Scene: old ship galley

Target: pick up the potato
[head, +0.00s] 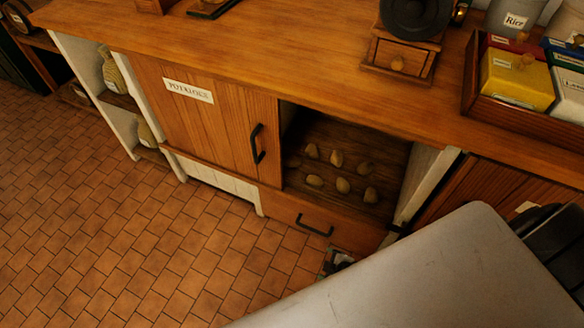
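Several small brown potatoes lie in the open, dark compartment of the wooden counter, right of the door labelled for potatoes. One potato (336,159) is in the back row and another potato (342,185) in the front row. They sit apart from one another on the compartment floor (325,200). The sliding-looking door (215,125) with a black handle covers the left part of the cupboard.
A pale grey rounded surface (430,275) fills the lower right foreground. A drawer (325,222) with a black handle is under the compartment. The counter (270,60) bears a coffee grinder (403,50) and a box of packets (525,110). The tiled floor (90,220) at left is clear.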

